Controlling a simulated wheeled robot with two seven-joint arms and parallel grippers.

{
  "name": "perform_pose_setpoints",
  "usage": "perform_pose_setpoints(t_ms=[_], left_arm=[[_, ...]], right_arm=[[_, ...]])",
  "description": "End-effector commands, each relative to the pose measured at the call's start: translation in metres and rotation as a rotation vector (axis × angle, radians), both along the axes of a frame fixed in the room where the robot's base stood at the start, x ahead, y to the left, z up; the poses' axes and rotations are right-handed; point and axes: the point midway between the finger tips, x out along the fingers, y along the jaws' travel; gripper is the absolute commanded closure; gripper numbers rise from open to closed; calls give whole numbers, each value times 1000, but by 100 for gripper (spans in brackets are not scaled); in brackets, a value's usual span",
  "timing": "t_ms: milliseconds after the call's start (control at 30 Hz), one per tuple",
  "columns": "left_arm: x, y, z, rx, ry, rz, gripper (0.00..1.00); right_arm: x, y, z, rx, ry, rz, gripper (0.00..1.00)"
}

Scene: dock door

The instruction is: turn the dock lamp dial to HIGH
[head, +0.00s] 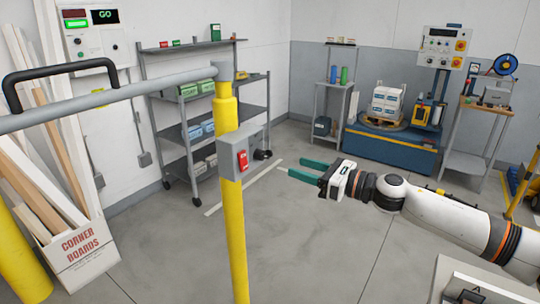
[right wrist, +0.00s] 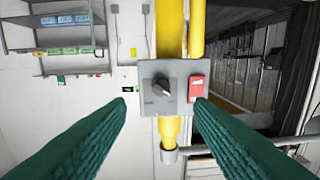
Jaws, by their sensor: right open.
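A grey control box (head: 238,146) is fixed to a yellow post. Its black dial (head: 262,154) sticks out on the right side in the head view. The right wrist view shows the dial (right wrist: 162,86) nearly face-on, its knob tilted; its markings are too small to read. A red switch (head: 243,160) is on the same box and also shows in the right wrist view (right wrist: 196,88). My right gripper (head: 297,168) is open and empty, to the right of the dial and apart from it. In its wrist view the dial lies between the two green fingers. My left gripper is out of view.
A grey rail with a black handle (head: 58,71) runs left from the yellow post (head: 233,230). A box of corner boards (head: 80,255) stands at left. Shelving (head: 200,115) is behind the post. The floor between post and blue pallet machine (head: 385,150) is mostly clear.

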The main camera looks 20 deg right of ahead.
Motion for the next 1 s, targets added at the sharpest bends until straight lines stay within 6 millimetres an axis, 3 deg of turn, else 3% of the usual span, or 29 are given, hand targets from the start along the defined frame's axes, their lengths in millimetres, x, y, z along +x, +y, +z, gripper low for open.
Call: perform_pose_setpoints(t_ms=[133,433,900,1000], left_arm=[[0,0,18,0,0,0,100],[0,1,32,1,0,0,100],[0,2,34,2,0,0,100],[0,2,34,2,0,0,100]], right_arm=[[24,23,7,5,-1,4,52],[63,55,3,6,1,1,52],[72,64,1,3,1,0,52],[72,64,1,3,1,0,69]])
